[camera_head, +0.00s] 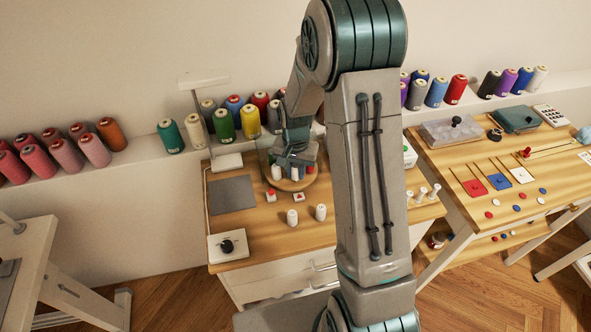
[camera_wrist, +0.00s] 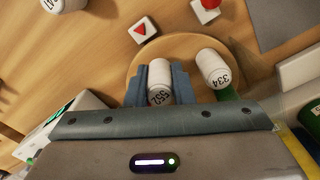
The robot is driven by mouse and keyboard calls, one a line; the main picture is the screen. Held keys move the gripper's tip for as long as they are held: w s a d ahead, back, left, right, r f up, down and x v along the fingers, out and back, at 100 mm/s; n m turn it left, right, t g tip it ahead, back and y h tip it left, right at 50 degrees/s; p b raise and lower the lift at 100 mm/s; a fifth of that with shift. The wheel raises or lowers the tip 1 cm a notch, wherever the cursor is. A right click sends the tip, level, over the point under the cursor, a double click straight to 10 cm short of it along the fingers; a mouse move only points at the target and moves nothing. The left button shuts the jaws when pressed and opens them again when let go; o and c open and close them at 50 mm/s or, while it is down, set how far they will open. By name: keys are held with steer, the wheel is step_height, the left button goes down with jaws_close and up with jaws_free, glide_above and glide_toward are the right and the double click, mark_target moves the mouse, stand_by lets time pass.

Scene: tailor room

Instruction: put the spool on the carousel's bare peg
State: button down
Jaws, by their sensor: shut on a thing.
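My gripper (camera_wrist: 160,76) is shut on a white spool marked 552 (camera_wrist: 159,88), with one blue-grey finger on each side. In the wrist view the held spool is over the round wooden carousel (camera_wrist: 190,46). I cannot tell whether it touches the carousel or a peg. Another white spool, marked 334 (camera_wrist: 212,66), stands on the carousel beside the gripper. In the head view my gripper (camera_head: 293,165) is low over the carousel (camera_head: 289,185), partly behind my arm. No bare peg shows clearly; the gripper hides much of the disc.
Red-marked button blocks (camera_head: 299,197) sit in front of the carousel. Two white spools (camera_head: 292,217) (camera_head: 321,212) stand nearer the table's front. Coloured thread cones (camera_head: 225,124) line the shelf behind. A grey mat (camera_head: 231,194) lies left. My arm blocks the table's middle right.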

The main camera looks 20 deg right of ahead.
steer(key=shift+f, duration=0.2)
steer(key=shift+s+f+b, duration=0.2)
steer(key=shift+f+b, duration=0.2)
steer(key=shift+b, duration=0.2)
steer(key=shift+s+f, duration=0.25)
steer(key=c, duration=1.2)
jaws_free()
steer(key=shift+o, duration=0.2)
steer(key=shift+w+r, duration=0.15)
steer(key=shift+r, duration=0.2)
step_height(320, 180, up, 14)
steer(key=b, duration=0.1)
steer(key=shift+w+r, duration=0.15)
steer(key=shift+r, duration=0.05)
